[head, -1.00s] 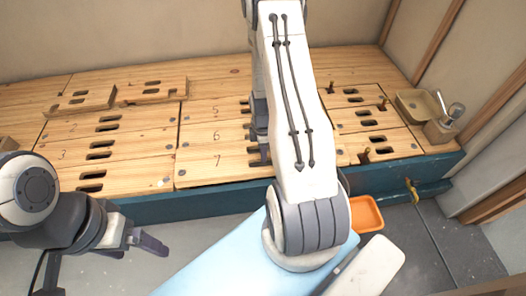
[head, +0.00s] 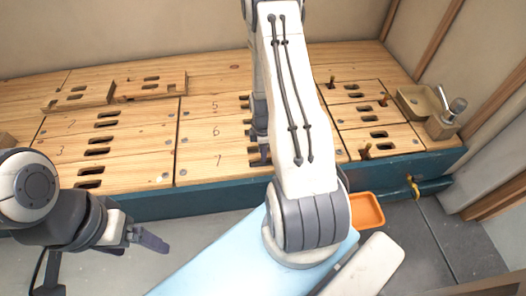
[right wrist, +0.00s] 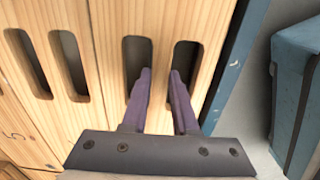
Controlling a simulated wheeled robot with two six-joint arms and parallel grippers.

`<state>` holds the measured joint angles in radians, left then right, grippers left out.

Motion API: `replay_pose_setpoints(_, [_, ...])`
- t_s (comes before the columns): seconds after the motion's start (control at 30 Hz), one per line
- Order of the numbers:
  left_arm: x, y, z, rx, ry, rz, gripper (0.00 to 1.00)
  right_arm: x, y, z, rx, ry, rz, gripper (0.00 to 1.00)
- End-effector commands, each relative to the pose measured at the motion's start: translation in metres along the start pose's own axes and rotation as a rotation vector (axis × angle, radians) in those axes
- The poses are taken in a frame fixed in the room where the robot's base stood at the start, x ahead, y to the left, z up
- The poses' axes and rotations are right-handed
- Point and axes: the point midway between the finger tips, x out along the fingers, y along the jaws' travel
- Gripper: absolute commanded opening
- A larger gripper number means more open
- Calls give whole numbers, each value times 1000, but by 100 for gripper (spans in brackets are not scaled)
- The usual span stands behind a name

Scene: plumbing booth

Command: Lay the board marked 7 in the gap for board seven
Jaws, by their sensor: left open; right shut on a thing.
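The board marked 7 (head: 205,168) lies in the front row of the wooden deck, beside the board marked 6 (head: 200,138) and along the teal front edge. It looks level with its neighbours. My right gripper (head: 262,158), partly hidden by my arm in the head view, is at the slotted right end of board 7. In the right wrist view, its fingers (right wrist: 160,82) reach into the two slots and are shut on the bar of board 7 (right wrist: 162,28). My left gripper (head: 147,243) is open and empty, in front of the deck at left.
Two loose slotted boards (head: 150,86) lie on the deck at back left. An orange tray (head: 366,210) sits below the teal bench front (head: 150,205).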

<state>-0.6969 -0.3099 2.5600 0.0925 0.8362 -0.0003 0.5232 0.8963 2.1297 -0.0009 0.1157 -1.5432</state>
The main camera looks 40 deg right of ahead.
Motion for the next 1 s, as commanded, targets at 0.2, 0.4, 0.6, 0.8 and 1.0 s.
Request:
replay_pose_setpoints(0.2, [0, 0, 0, 0, 0, 0, 87, -1, 1, 0, 0, 0, 2, 0])
replay_pose_setpoints(0.4, [-4, 0, 0, 0, 0, 0, 87, -2, 0, 0, 0, 0, 1, 0])
replay_pose_setpoints(0.6, [-7, 0, 0, 0, 0, 0, 87, -1, 0, 0, 0, 0, 1, 0])
replay_pose_setpoints(0.8, [-6, 0, 0, 0, 0, 0, 87, -1, 1, 0, 0, 0, 2, 0])
replay_pose_setpoints(1.0, [-6, 0, 0, 0, 0, 0, 87, 0, 0, 0, 0, 0, 2, 0])
